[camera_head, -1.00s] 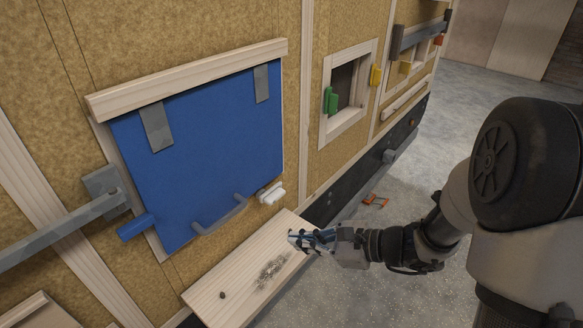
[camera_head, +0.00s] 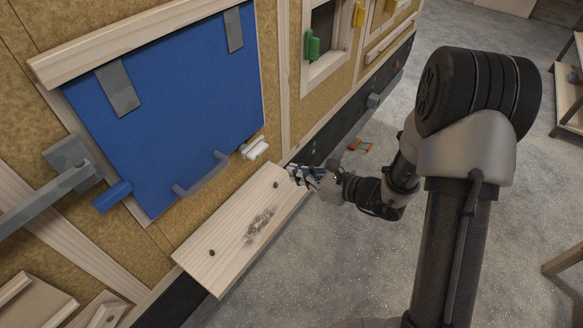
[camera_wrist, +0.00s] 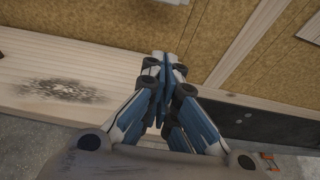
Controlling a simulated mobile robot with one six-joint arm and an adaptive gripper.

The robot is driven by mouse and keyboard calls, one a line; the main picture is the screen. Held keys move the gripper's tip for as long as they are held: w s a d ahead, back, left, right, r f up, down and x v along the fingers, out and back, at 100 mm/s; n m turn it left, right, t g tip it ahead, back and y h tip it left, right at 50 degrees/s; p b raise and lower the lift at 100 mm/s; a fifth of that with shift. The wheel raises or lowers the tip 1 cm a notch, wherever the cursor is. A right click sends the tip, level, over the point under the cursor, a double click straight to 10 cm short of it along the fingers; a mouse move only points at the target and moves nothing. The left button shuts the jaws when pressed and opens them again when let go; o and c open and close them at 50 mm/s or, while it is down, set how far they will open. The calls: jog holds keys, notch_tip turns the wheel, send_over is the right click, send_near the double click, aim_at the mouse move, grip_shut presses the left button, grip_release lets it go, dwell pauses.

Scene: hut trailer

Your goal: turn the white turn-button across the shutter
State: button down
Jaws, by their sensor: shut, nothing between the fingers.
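The blue shutter (camera_head: 175,105) hangs closed on the hut wall by two grey straps, with a grey handle (camera_head: 203,176) near its lower edge. The white turn-button (camera_head: 255,149) sits at the shutter's lower right corner, to the right of the handle. It lies roughly along the bottom edge line; whether it overlaps the shutter I cannot tell. My gripper (camera_head: 293,172) is shut and empty, below and to the right of the white button, near the shelf's right end. In the wrist view my gripper (camera_wrist: 162,62) points at the wall; neither button nor shutter shows there.
A wooden shelf (camera_head: 225,240) with a dark smudge juts out below the shutter. A blue block (camera_head: 112,196) and a grey bar (camera_head: 50,200) are at its left. A small window with a green turn-button (camera_head: 312,46) is to the right.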

aim_at(257, 149)
jog(key=b+x, duration=0.1)
jog(key=x, duration=0.8)
jog(key=shift+s, duration=0.1)
jog(key=r, duration=0.3)
jog(key=shift+d, duration=0.2)
jog(key=shift+s+r, duration=0.1)
jog(key=shift+r, duration=0.45)
